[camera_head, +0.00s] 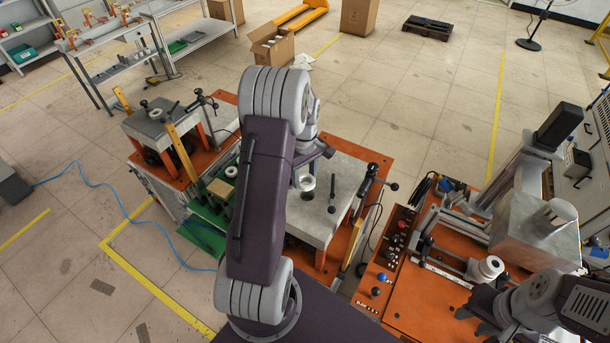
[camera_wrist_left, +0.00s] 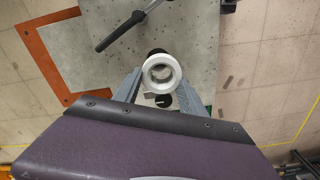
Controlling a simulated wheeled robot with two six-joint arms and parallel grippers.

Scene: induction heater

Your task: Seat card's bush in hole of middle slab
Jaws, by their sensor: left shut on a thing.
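A white ring-shaped bush (camera_wrist_left: 161,73) sits between the fingertips of my left gripper (camera_wrist_left: 160,82), which is shut on it. In the head view the bush (camera_head: 307,183) shows above the grey middle slab (camera_head: 345,185), below my folded purple left arm. In the wrist view the slab (camera_wrist_left: 190,40) lies beyond the bush. A dark spot (camera_wrist_left: 156,52) shows just behind the bush's rim; I cannot tell if it is the hole. No readable card is clear. My right gripper (camera_head: 474,313) is at the bottom right, its opening unclear.
A black-handled lever (camera_head: 332,190) stands on the slab close right of the bush. Another slab (camera_head: 155,120) stands on the orange table to the left. At right, an orange bench holds a metal block (camera_head: 535,230), a white ring (camera_head: 490,267) and a control box (camera_head: 398,230).

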